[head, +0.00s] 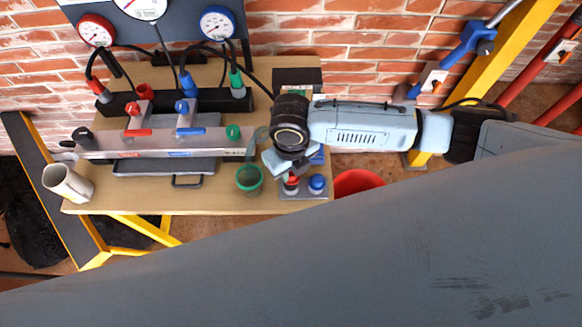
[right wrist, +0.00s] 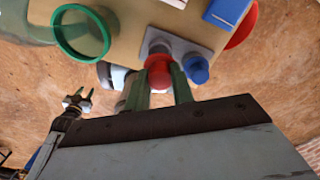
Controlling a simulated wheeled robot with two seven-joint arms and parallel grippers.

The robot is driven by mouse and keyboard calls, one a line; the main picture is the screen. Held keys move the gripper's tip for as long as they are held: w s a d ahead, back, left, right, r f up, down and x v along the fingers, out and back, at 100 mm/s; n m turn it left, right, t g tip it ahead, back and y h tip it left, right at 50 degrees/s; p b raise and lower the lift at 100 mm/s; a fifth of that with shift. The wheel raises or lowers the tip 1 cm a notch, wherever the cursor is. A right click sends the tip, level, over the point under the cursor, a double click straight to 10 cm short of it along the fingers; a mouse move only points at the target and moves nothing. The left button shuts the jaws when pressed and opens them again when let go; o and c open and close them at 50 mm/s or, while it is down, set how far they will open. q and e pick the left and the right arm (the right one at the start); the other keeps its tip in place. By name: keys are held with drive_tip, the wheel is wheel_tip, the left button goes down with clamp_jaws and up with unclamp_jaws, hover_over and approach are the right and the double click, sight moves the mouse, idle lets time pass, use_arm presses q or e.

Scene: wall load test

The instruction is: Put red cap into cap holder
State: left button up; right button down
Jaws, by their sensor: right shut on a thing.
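The red cap (head: 291,181) is at the front right of the workbench, partly hidden under my right gripper (head: 283,163). My right gripper is shut on the red cap, which shows between the fingers in the right wrist view (right wrist: 159,72). The cap holder (head: 300,194) is a small grey plate at the bench's front edge; it also shows in the right wrist view (right wrist: 184,46). The red cap is over the holder's left place, beside the blue cap (head: 317,183). I cannot tell whether it is fully seated.
A green-rimmed clear cup (head: 249,179) stands just left of the holder. A grey manifold (head: 150,144) with coloured valves and hoses lies across the bench (head: 215,200). A white mug (head: 68,183) is at the left. A red bucket (head: 357,182) stands right of the bench.

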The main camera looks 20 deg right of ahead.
drive_tip(key=shift+p, duration=0.45)
idle(0.7)
drive_tip(key=shift+f, duration=0.15)
idle(0.6)
drive_tip(key=shift+f, duration=0.35)
drive_tip(key=shift+f, duration=0.35)
idle(0.3)
drive_tip(key=shift+f+b, duration=0.3)
drive_tip(key=shift+f, duration=0.1)
drive_tip(key=shift+f, duration=0.3)
idle(0.3)
drive_tip(key=shift+f, duration=0.35)
drive_tip(key=shift+f, duration=0.15)
idle(0.5)
